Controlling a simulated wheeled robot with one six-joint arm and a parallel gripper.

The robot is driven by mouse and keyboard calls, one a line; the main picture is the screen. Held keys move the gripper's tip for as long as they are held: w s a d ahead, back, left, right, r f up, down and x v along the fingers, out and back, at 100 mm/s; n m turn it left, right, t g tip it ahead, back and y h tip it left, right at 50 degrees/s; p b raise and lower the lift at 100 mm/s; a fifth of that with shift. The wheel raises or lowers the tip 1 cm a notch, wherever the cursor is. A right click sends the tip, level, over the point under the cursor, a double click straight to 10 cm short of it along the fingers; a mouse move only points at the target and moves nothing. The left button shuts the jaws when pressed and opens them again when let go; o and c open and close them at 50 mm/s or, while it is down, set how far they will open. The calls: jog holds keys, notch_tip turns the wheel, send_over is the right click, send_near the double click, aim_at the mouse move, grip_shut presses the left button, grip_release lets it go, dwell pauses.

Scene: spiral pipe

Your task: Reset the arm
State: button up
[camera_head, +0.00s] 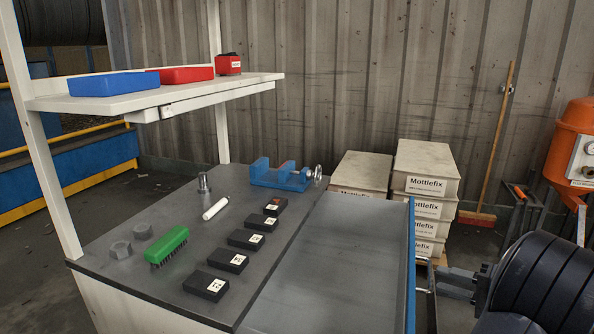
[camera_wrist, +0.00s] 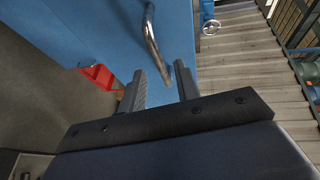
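My gripper (camera_head: 443,281) is at the right in the head view, just right of the blue front of a grey-topped unit. A metal bar handle (camera_head: 422,291) on that front is beside the fingertips. In the wrist view my gripper (camera_wrist: 160,68) has its two dark fingers apart. The curved metal handle (camera_wrist: 152,42) shows beyond and between them, against the blue panel (camera_wrist: 95,30). The fingers are not closed on it; whether they touch it I cannot tell. My dark arm fills the lower right of the head view.
The workbench (camera_head: 150,275) holds a blue vise (camera_head: 280,176), a green brush (camera_head: 167,245), a white cylinder (camera_head: 216,209) and several black boxes. Stacked Mottlefix crates (camera_head: 425,185) stand behind. An orange machine (camera_head: 572,140) is at the right, near my arm.

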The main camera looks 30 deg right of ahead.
aim_at(430, 273)
jog(key=x, duration=0.4)
jog(key=shift+w+b, duration=0.25)
jog(key=shift+b, duration=0.15)
jog(key=shift+w+a, duration=0.15)
jog(key=shift+a, duration=0.05)
